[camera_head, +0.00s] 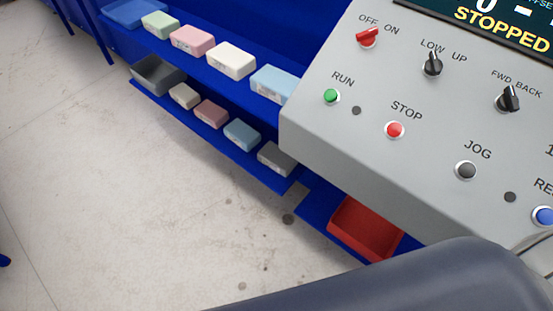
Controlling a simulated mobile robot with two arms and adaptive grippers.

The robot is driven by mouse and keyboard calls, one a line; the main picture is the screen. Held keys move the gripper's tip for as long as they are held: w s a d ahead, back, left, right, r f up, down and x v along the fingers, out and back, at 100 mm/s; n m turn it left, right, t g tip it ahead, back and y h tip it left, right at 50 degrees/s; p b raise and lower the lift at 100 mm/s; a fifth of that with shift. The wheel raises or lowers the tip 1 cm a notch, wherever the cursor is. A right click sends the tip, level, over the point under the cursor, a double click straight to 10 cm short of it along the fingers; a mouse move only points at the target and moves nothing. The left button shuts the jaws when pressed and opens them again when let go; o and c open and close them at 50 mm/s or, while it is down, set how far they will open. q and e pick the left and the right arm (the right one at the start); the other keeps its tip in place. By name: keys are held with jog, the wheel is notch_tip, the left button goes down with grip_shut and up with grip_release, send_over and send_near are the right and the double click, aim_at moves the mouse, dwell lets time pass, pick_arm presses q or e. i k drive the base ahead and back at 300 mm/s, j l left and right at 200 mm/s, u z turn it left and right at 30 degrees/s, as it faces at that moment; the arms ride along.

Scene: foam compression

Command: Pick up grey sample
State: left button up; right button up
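The grey sample (278,159) is a small block at the right end of the lower blue shelf, near the edge of the control panel. It sits to the right of a blue block (241,134) and looks apart from it. No gripper shows in this view. A dark grey link of my own arm fills the bottom right.
The lower shelf also holds a grey bin (158,75), a beige block (185,95) and a pink block (211,113). Several larger blocks stand on the upper shelf. A control panel (310,140) juts out at right, with a red tray (364,229) below. The floor (120,200) is clear.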

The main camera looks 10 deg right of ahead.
aim_at(271, 154)
jog(key=k+l+z, duration=0.2)
jog(key=z, duration=0.15)
jog(key=k+l+z, duration=0.45)
jog(key=l+z, duration=0.25)
jog(key=j, duration=0.1)
